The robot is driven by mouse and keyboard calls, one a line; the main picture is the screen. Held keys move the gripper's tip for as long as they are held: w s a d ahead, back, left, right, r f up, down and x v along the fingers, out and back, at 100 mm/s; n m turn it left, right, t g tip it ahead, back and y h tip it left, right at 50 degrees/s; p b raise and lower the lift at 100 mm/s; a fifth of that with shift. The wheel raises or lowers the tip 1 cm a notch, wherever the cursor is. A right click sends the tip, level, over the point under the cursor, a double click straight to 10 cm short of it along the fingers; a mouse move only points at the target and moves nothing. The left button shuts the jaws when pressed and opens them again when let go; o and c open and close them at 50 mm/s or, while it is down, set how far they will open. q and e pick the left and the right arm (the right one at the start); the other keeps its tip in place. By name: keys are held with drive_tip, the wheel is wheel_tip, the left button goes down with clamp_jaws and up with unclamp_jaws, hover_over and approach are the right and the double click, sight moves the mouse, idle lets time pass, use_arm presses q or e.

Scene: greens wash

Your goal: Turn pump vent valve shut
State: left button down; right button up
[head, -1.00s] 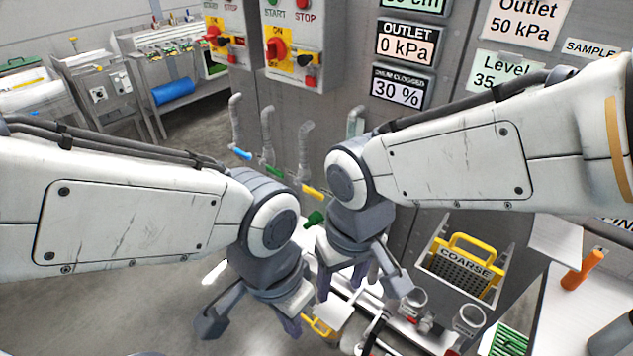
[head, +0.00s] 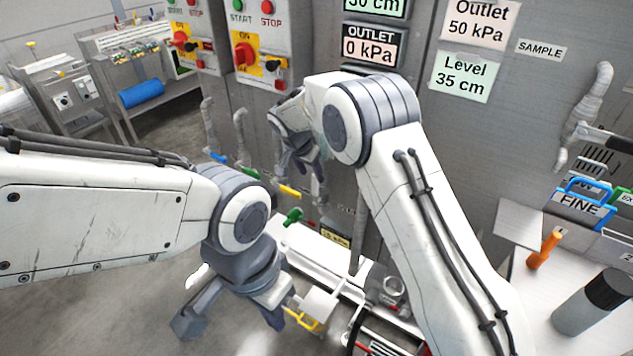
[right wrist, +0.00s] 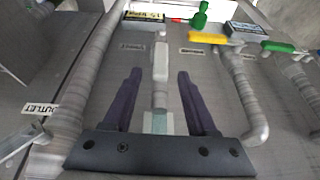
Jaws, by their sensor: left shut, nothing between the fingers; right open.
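Several pipes with coloured lever handles run down the grey panel in the head view: blue (head: 217,157), green (head: 249,172) and yellow (head: 289,190). A green knob (head: 293,216) sits below them. I cannot tell by label which valve is the pump vent. My left gripper (head: 272,318) is shut and empty, low over the floor by the bench.
A yellow lever (right wrist: 208,38) and a green lever (right wrist: 278,46) are close beside my right gripper. A yellow handle (head: 302,320) is near my left gripper. A blue-handled FINE basket (head: 583,208) and an orange-handled item (head: 545,248) are at the right.

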sight(314, 182)
drive_tip(key=p+x, duration=0.1)
drive_tip(key=x, duration=0.5)
drive_tip(key=shift+w+f, duration=0.1)
drive_tip(key=shift+f, duration=0.3)
clamp_jaws()
drive_tip(key=shift+d, duration=0.1)
idle(0.8)
